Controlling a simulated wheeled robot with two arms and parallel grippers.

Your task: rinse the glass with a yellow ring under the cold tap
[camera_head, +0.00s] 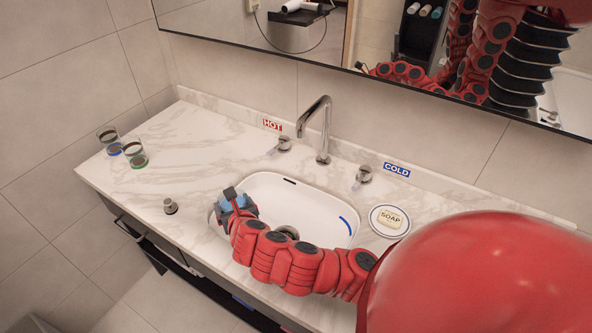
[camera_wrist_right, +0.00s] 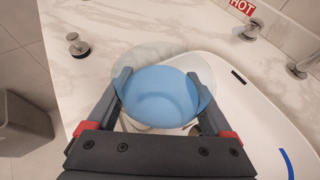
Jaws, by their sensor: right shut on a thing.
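My right gripper (camera_wrist_right: 163,105) is shut on a clear glass (camera_wrist_right: 160,95) with a pale blue round surface; I see no yellow ring on it. In the head view the gripper (camera_head: 232,203) holds the glass over the left rim of the white basin (camera_head: 290,190). Whether the glass touches the rim is unclear. The chrome spout (camera_head: 326,125) stands behind the basin, to the right of the gripper. The cold handle (camera_head: 363,175) is right of the spout by the blue COLD sign (camera_head: 397,170). I see no water running. My left gripper is not in view.
Two glasses, one with a blue ring (camera_head: 109,140) and one with a green ring (camera_head: 135,154), stand on the left of the marble counter (camera_head: 190,140). The hot handle (camera_head: 284,143), soap dish (camera_head: 374,221) and a metal knob (camera_head: 170,206) surround the basin.

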